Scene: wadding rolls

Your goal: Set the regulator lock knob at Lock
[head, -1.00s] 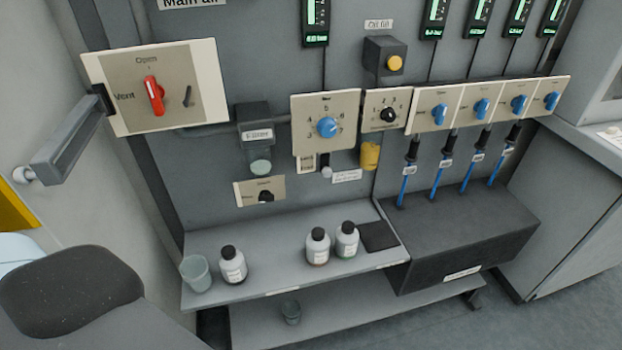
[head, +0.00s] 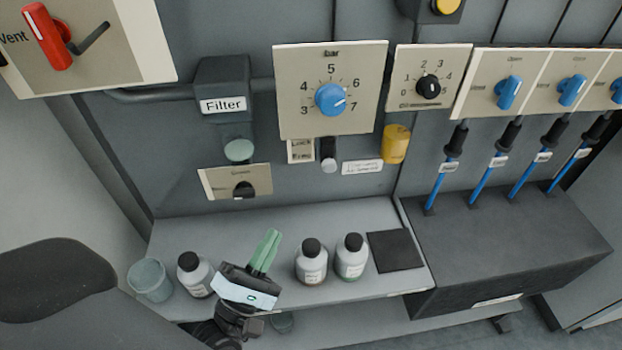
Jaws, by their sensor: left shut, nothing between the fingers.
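The regulator panel (head: 360,118) is beige, with a blue dial (head: 331,99) on a scale from 3 to 7. Just below it hangs a small dark knob with a pale round end (head: 328,156), which looks like the lock knob. A small label (head: 300,150) beside it on the left is too blurred to read surely, so I cannot tell the knob's setting. My left gripper (head: 270,237) has pale green fingers, shut and empty. It appears over the shelf, below and left of the knob and apart from it. My right gripper is out of view.
Bottles (head: 311,263) and a cup (head: 150,280) stand on the shelf (head: 235,229) around my left gripper. A filter housing (head: 223,92) and a yellow cylinder (head: 395,145) flank the knob. A black box (head: 490,228) is at the right.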

